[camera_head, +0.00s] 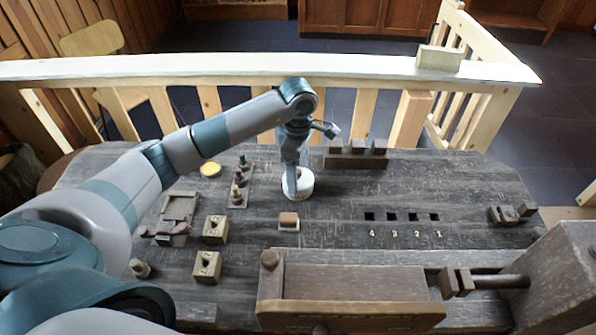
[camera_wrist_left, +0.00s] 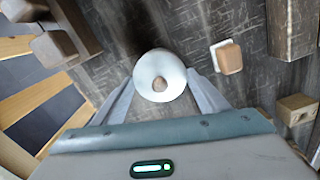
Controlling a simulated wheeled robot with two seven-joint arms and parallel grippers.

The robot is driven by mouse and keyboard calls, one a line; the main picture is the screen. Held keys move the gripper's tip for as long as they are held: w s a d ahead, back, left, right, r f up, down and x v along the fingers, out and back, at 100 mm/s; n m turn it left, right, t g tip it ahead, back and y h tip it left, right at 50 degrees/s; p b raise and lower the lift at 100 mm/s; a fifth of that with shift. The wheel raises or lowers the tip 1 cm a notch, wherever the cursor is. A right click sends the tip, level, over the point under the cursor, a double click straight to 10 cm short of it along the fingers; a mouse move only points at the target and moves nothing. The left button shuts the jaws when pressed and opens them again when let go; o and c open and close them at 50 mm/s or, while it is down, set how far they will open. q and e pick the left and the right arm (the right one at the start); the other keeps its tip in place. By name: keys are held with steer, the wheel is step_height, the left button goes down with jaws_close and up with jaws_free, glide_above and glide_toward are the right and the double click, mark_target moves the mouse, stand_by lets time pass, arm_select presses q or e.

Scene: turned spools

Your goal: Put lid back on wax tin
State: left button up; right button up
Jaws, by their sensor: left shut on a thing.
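A round white lid with a small brown knob (camera_head: 306,188) is at the middle of the table in the head view. In the left wrist view the white lid (camera_wrist_left: 150,66) fills the gap between my fingers. My left gripper (camera_head: 296,182) points down and is shut on the lid, one finger at each side. I cannot tell whether the lid touches the table. A low round tin with a yellow top (camera_head: 210,169), seemingly the open wax tin, stands to the left, apart from the gripper. My right gripper is out of view.
A rack of spools (camera_head: 238,190) stands between the yellow tin and my gripper. A brown block on a white base (camera_head: 288,222) is in front. A rack with dark blocks (camera_head: 357,158) stands at the back right. Wooden blocks (camera_head: 215,229) lie at front left.

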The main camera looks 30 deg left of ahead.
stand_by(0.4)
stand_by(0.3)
arm_select(q)
steer(key=o, duration=1.4)
steer(key=shift+r, duration=0.1)
steer(key=shift+r+p, duration=1.2)
steer(key=shift+r, duration=2.15)
jaws_close()
